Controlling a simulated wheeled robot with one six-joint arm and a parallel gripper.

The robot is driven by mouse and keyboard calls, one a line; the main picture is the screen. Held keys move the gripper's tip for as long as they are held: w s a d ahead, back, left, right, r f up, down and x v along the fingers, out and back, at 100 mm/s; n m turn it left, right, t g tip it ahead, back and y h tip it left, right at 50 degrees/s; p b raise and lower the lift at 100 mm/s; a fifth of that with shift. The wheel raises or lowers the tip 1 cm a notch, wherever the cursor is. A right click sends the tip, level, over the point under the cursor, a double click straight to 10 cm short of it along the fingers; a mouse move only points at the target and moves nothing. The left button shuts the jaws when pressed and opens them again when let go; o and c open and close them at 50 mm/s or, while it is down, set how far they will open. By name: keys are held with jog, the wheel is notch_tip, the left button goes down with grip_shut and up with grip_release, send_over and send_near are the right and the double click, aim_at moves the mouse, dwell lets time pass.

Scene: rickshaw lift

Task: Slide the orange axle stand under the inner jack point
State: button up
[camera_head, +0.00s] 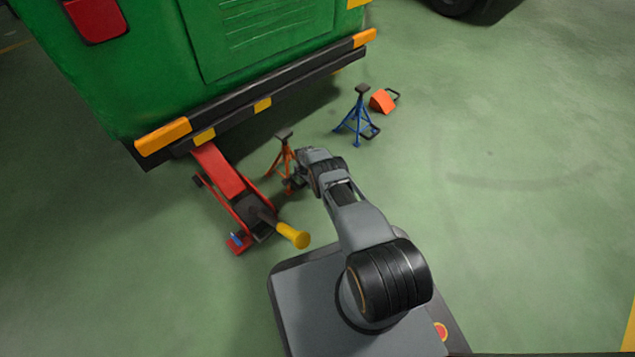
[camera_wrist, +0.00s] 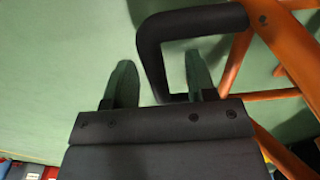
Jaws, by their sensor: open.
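The orange axle stand (camera_head: 284,155) stands upright on the floor in front of the green rickshaw's rear bumper, just right of the red jack. Its dark top pad is near the bumper's lower edge but apart from it in the picture. In the wrist view, its orange legs (camera_wrist: 235,60) and black loop handle (camera_wrist: 190,24) show at the upper right. My gripper (camera_wrist: 161,78) is open, with one finger on each side of the handle's left bar; I cannot tell whether they touch it. In the head view my arm hides the fingers. The inner jack point is not visible.
The red floor jack (camera_head: 222,175) with a yellow-ended handle (camera_head: 293,235) reaches under the bumper (camera_head: 262,92) at left. A blue axle stand (camera_head: 357,118) and an orange wheel chock (camera_head: 382,100) stand to the right. The floor farther right is clear.

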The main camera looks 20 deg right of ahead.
dwell(0.4)
jog(key=shift+r+p, duration=3.3)
jog(key=shift+r, duration=0.9)
jog(key=shift+r, duration=0.1)
notch_tip(320, 180, up, 50)
jog(key=a+n+t+p, duration=0.15)
jog(key=n+p, duration=0.35)
jog(key=p, duration=1.1)
jog(key=s+r+n+p, duration=0.2)
jog(key=s+r+p, duration=0.35)
jog(key=r, duration=0.65)
jog(key=s+r+n+p, duration=0.1)
jog(key=s+r+p, duration=0.4)
jog(key=r, duration=0.7)
jog(key=s+r+n+t+p, duration=0.1)
jog(key=s+r+p, duration=0.3)
jog(key=s, duration=0.6)
jog(key=s+a+r+n+t+p, duration=0.1)
jog(key=s+r+n+p, duration=0.2)
jog(key=s+r, duration=0.6)
jog(key=shift+s+a+r+n+p, duration=0.25)
jog(key=shift+s+p, duration=0.55)
jog(key=shift+p, duration=0.4)
